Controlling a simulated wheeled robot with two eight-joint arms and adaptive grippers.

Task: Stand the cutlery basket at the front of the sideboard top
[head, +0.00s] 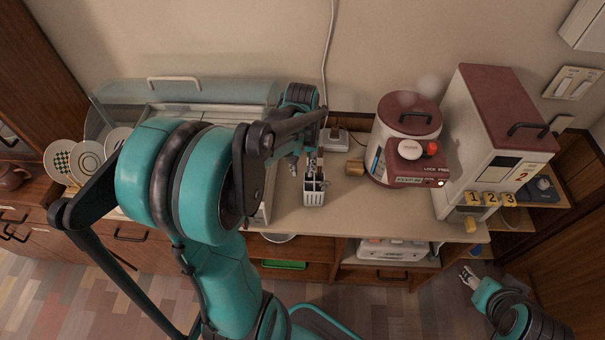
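The cutlery basket (314,196) is small and white with slotted sides and dark compartments. It is upright on the sideboard top (345,211), close to the front edge, just right of the dish dryer (205,91). My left gripper (306,168) points down at the basket's upper rear part. Its fingertips overlap the basket's top in the picture, and I cannot tell whether they hold it. My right gripper (468,276) is low at the right, in front of the sideboard and away from the basket. Its fingers are too small to read.
A maroon and cream cooker (408,120) and a tall cream dispenser (480,125) stand to the right. A socket (335,139) with a cord is behind. Plates (88,160) stand at left. The top right of the basket is clear.

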